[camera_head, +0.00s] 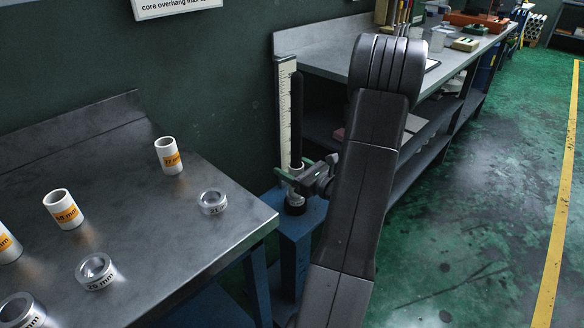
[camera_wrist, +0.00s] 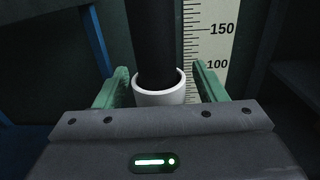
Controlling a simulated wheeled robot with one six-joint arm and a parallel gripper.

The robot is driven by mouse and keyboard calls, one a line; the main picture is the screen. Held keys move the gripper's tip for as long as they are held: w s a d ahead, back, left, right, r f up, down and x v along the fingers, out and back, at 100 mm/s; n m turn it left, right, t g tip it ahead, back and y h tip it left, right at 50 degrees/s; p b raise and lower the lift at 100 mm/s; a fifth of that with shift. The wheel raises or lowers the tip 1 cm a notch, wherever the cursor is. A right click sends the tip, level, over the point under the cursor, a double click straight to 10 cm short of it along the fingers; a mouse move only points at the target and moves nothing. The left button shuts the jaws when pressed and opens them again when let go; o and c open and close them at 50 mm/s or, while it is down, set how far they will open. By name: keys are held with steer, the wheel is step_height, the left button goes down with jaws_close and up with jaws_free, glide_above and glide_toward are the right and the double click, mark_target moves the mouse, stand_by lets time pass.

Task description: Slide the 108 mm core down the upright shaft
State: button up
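The upright black shaft (camera_head: 297,105) stands on a blue pedestal (camera_head: 295,232); it also shows in the wrist view (camera_wrist: 153,40). A white core (camera_wrist: 160,97) is around the shaft, low down, with its rim near the scale's 100 mark in the wrist view. Its label is not visible, so I cannot read its size. My gripper (camera_head: 312,170) is at the core's height. Its green fingers stand on either side of the core, with a small gap showing at each side in the wrist view (camera_wrist: 162,85). The core's lower part is hidden by my gripper in the wrist view.
A white scale (camera_head: 285,110) stands right behind the shaft. The metal table (camera_head: 150,235) at left holds white cores, including a 77 mm one (camera_head: 168,156), and metal rings (camera_head: 212,202). A long workbench (camera_head: 320,55) runs behind my arm. The green floor at right is clear.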

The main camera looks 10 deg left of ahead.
steer(key=p+v, duration=0.2)
steer(key=v, duration=1.1)
steer(key=shift+s+d, duration=0.2)
steer(key=shift+d, duration=0.15)
steer(key=b+x, duration=0.2)
steer(key=x, duration=1.1)
steer(key=shift+w+a+f, duration=0.1)
steer(key=shift+w+a, duration=0.05)
steer(key=shift+a, duration=0.25)
steer(key=shift+w+r+p, duration=0.1)
steer(key=shift+r+p, duration=0.4)
steer(key=shift+r, duration=0.15)
steer(key=shift+r+p, duration=0.5)
steer(key=shift+r, duration=0.2)
